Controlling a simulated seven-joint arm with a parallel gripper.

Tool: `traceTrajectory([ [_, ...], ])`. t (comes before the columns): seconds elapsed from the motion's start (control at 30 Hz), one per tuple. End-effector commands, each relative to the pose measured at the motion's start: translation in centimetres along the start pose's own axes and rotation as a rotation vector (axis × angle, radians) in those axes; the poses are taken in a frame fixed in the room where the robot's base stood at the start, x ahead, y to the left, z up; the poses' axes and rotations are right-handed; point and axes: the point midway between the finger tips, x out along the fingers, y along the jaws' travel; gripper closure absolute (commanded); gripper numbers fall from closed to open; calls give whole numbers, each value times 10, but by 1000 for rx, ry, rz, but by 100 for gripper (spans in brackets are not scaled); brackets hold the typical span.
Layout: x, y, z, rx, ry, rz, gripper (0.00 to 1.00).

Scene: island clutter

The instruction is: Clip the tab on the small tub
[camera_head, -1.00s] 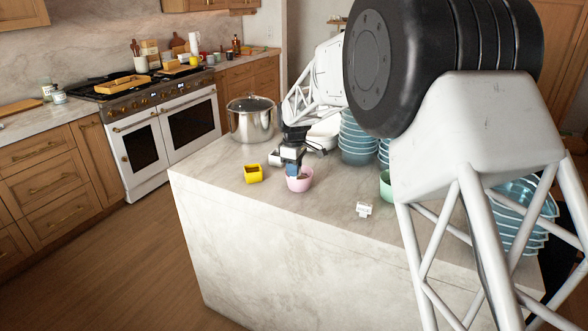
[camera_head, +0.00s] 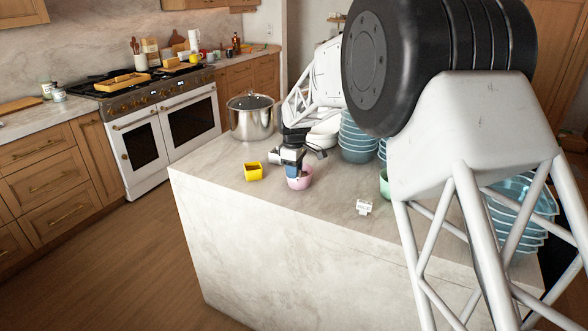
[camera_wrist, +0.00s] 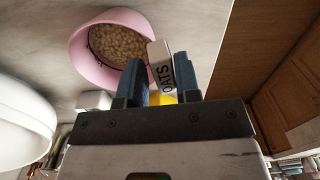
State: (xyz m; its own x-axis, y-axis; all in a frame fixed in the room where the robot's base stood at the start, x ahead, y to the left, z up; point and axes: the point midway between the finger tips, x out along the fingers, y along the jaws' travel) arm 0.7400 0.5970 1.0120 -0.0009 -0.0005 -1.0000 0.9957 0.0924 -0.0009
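The small pink tub (camera_head: 300,183) stands on the island counter, and its oat-like contents show in the wrist view (camera_wrist: 78,52). My gripper (camera_head: 291,172) is at the tub's left side, over its rim, and hides part of it in the head view. In the wrist view my gripper's two blue fingers (camera_wrist: 160,78) stand on either side of a white tab (camera_wrist: 160,62) lettered OATS and appear shut on it. The tab's edge meets the tub's rim in that view. I cannot tell whether it is seated on the rim.
A yellow tub (camera_head: 253,172) stands to the left. A steel pot (camera_head: 251,118), a white bowl (camera_head: 322,136) and stacked blue bowls (camera_head: 358,140) stand behind. A green tub (camera_head: 385,184) and another white tag (camera_head: 364,207) are to the right. The counter's front is clear.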

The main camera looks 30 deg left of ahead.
Motion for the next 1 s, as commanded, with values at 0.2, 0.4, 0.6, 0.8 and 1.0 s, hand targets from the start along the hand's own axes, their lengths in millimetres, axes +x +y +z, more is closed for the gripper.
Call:
traceTrajectory([
  [0.2, -1, 0, 0, 0, 0, 1, 52],
  [0.4, -2, 0, 0, 0, 0, 1, 52],
  [0.6, -11, 0, 0, 0, 1, 1, 52],
  [0.8, -33, 0, 0, 0, 2, 2, 52],
  [1.0, -58, 0, 0, 0, 1, 2, 52],
])
